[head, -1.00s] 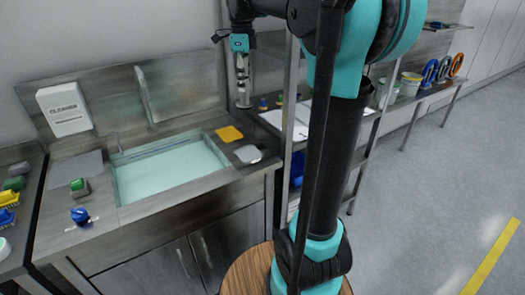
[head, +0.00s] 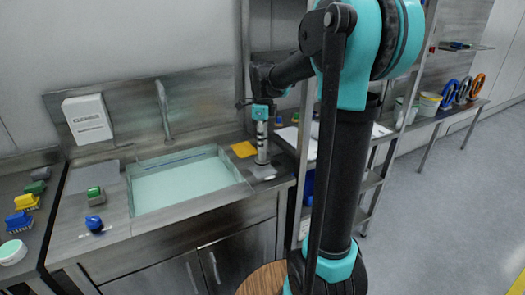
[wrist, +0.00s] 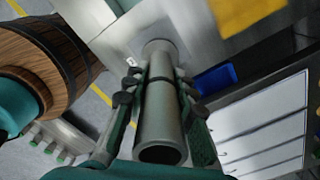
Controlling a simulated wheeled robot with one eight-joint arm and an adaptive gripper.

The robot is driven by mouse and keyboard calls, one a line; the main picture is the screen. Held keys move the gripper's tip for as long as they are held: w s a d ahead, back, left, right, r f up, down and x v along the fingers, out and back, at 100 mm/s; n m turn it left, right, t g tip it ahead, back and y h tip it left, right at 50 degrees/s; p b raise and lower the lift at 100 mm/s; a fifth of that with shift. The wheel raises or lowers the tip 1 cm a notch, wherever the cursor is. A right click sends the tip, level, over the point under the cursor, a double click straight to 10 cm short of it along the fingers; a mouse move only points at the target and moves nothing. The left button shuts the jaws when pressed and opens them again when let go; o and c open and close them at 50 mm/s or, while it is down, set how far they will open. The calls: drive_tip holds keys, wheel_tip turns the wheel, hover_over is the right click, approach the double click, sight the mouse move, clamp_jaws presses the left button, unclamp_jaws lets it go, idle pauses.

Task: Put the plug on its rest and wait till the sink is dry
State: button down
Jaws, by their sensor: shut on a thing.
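My gripper (head: 262,134) is shut on the plug (head: 262,154), a grey metal tube held upright; it also shows in the wrist view (wrist: 160,120) between the two fingers. The tube's lower end is at the grey pad (head: 264,173) on the counter right of the sink, seemingly the rest. I cannot tell whether the tube touches it or hangs just above. The sink (head: 187,180) holds pale green water in the head view. Its floor and drain are not clearly visible.
A yellow cloth (head: 244,149) lies beside the sink's right back corner, near my gripper. The tap (head: 162,108) stands behind the sink. A green-topped block (head: 95,195) and a blue knob (head: 94,224) are on the left counter. A shelf rack stands at the right.

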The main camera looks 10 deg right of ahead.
drive_tip(key=shift+f, duration=1.8)
drive_tip(key=shift+f, duration=0.1)
drive_tip(key=c, duration=1.2)
unclamp_jaws()
wheel_tip(320, 180, up, 12)
drive_tip(key=shift+r, duration=0.15)
